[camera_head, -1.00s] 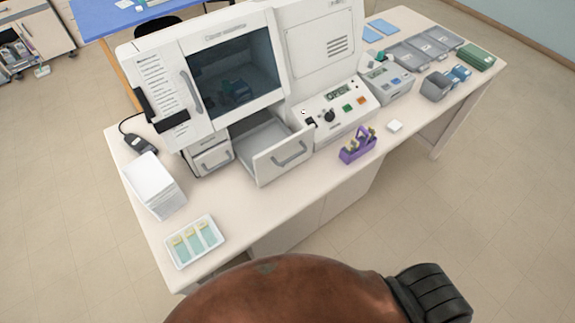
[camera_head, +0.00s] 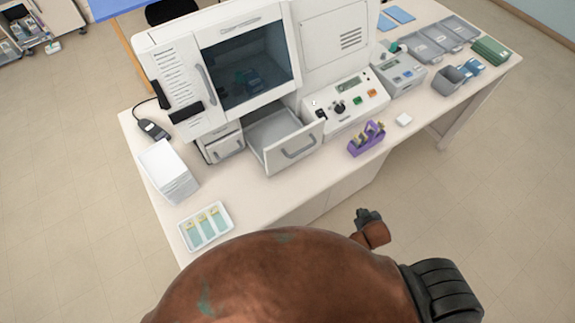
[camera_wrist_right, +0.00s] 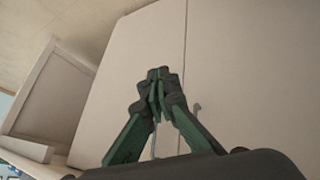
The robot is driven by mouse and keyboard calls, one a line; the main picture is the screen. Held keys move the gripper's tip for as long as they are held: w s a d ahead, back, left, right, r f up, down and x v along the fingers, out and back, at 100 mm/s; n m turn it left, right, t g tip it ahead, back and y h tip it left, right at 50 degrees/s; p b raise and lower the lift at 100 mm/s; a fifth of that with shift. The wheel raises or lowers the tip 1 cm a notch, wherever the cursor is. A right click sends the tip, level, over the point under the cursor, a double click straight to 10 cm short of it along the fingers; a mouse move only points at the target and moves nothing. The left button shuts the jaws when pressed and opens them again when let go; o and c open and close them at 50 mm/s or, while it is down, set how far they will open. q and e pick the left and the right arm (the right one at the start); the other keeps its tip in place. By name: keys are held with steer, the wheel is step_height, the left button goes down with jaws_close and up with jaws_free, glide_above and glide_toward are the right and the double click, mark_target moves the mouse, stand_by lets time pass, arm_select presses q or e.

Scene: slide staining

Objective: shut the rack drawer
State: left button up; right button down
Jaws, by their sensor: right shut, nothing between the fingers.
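The open drawer (camera_head: 292,151) sticks out from the front of the white staining machine (camera_head: 217,77) in the head view. Its front panel has a grey handle (camera_head: 299,147), and the visible inside looks empty. My right gripper (camera_wrist_right: 160,75) is shut and empty in the wrist view, in front of pale cabinet panels. In the head view, a dark tip on a brown link, seemingly the right gripper (camera_head: 368,217), shows below the table's front edge, apart from the drawer. My left gripper is not in view.
A purple rack (camera_head: 366,139) stands right of the drawer, close to the table edge. A smaller drawer (camera_head: 222,148) is at its left. A white slide tray (camera_head: 206,226) and a white stack (camera_head: 168,170) are further left. The tabletop (camera_head: 240,190) before the drawer is clear.

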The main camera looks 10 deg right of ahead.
steer(key=w+r+n+t+y+p, duration=0.1)
steer(key=w+r+n+t, duration=0.45)
steer(key=r, duration=1.05)
steer(key=w+r+n+t, duration=0.3)
steer(key=w+r+t, duration=0.45)
steer(key=r, duration=0.85)
steer(key=a+r+n+g+y, duration=0.2)
steer(key=a+r+n+y, duration=0.1)
steer(key=a+n+y, duration=0.75)
steer(key=s+a+f+n+g+y, duration=0.3)
steer(key=a+n+g+y, duration=0.1)
steer(key=a+n+y, duration=0.15)
steer(key=n+g+y+p, duration=0.2)
steer(key=n+g+p, duration=0.1)
steer(key=n+g, duration=0.25)
glide_toward(267, 166)
steer(key=s+a, duration=0.1)
steer(key=a, duration=0.3)
steer(key=w, duration=0.2)
steer(key=w+a+p, duration=0.1)
steer(key=shift+w+r+m+g, duration=0.25)
steer(key=shift+m, duration=0.15)
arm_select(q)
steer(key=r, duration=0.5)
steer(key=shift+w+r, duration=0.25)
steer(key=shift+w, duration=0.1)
